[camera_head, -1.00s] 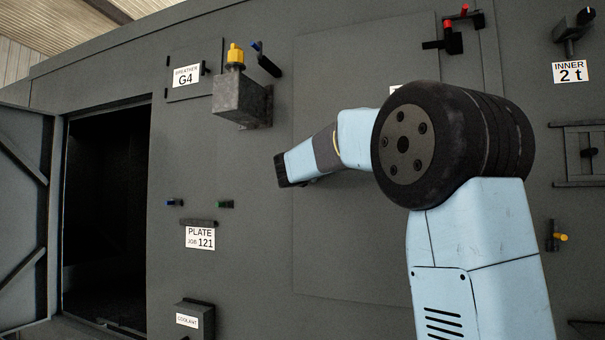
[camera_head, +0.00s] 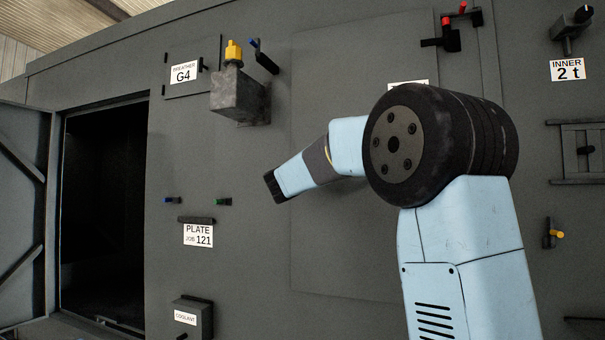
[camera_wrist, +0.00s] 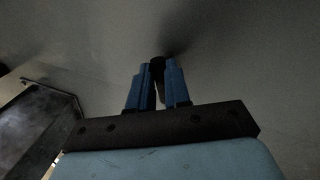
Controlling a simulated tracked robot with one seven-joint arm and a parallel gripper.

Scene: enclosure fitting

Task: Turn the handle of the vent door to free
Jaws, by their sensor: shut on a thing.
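My gripper (camera_wrist: 157,75) shows in the wrist view, its two blue fingers pointing up the picture toward a dark grey surface. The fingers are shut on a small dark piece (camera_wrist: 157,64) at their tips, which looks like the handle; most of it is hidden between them. In the head view my arm covers the middle of the grey wall, and the gripper and its hold cannot be made out. A large flat panel (camera_head: 325,240) lies behind the arm. Its label (camera_head: 407,83) is mostly covered, so I cannot read which door it is.
An open doorway (camera_head: 105,210) is at the left. A grey box (camera_head: 238,97) with a yellow fitting juts out beside a blue-tipped lever (camera_head: 264,58). Red-tipped levers (camera_head: 446,38) are above my arm. A coolant box (camera_head: 190,318) sits low. A box edge (camera_wrist: 45,115) shows at left in the wrist view.

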